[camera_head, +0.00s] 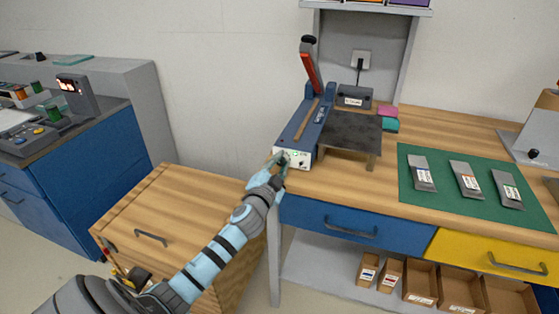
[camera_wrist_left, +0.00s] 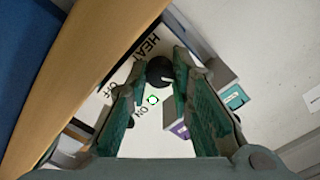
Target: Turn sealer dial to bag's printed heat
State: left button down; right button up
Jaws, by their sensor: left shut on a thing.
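The heat sealer (camera_head: 305,122) is blue with a white front panel (camera_head: 296,163) and its red-handled lever (camera_head: 310,65) raised. My left gripper (camera_head: 279,163) is at this panel. In the left wrist view the gripper (camera_wrist_left: 163,75) is shut on the black dial (camera_wrist_left: 160,68), beside the printed word HEAT (camera_wrist_left: 147,47). A white mark shows on the dial; no scale numbers are readable. A green-lit ring (camera_wrist_left: 152,99) sits near OFF and ON. Three grey bags (camera_head: 423,173) (camera_head: 467,180) (camera_head: 507,189) with labels lie on the green mat (camera_head: 408,193); their print is too small to read.
A dark-topped stand (camera_head: 350,132) is right of the sealer. A wooden cabinet (camera_head: 175,200) stands below my left arm, and a grey-topped blue cart (camera_head: 85,165) is at the left. Cardboard boxes (camera_head: 420,278) sit on the lower shelf. Bare wood lies behind the mat.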

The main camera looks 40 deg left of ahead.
pick_arm(q)
jog(key=m+p, duration=0.1)
jog(key=m, duration=0.4)
jog(key=shift+m+p, duration=0.4)
dwell(0.3)
jog(key=c, duration=1.4)
grip_release()
jog(key=shift+f, duration=0.1)
